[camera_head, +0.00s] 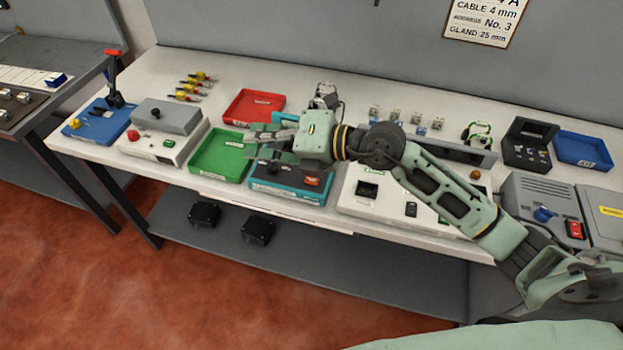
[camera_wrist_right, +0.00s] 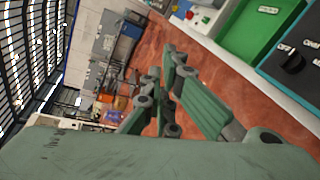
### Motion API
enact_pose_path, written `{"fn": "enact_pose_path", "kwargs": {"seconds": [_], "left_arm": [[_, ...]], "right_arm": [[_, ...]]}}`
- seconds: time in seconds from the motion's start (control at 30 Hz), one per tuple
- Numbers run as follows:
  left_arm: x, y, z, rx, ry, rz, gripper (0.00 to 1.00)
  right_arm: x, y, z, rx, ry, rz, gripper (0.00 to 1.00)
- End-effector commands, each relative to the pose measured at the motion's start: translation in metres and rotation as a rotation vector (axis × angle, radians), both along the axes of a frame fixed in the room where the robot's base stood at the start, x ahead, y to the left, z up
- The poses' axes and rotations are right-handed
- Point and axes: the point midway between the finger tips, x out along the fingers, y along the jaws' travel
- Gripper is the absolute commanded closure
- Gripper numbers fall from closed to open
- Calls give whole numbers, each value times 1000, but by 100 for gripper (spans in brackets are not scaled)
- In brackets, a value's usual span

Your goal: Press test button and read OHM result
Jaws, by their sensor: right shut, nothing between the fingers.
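A teal box (camera_head: 290,185) with a black knob and a red part on its top stands near the table's front edge. It also shows in the right wrist view (camera_wrist_right: 282,72), with its knob and partly legible white lettering at the right edge. My right gripper (camera_head: 250,135) is shut and empty, pointing left above the green tray and the back of the teal box, apart from both. Its fingers also show in the right wrist view (camera_wrist_right: 172,62). The gripper hides part of the box's top. No readable result shows. My left gripper is not in view.
A green tray (camera_head: 207,168) sits left of the teal box, with a red tray (camera_head: 238,107) behind. A white panel unit (camera_head: 385,205) lies under my right forearm. Several yellow-red tools (camera_head: 190,87) lie at the back left. A grey machine (camera_head: 540,205) stands right.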

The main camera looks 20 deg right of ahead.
Motion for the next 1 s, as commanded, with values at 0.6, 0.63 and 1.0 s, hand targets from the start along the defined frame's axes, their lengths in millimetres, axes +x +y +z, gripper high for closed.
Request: {"fn": "enact_pose_path", "kwargs": {"seconds": [0.6,0.63,1.0], "left_arm": [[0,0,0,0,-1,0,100],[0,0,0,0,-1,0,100],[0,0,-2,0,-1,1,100]], "right_arm": [[51,-134,-73,-636,133,-192,100],[51,-134,-73,-637,133,-192,100],[50,-133,-76,-634,132,-190,100]]}}
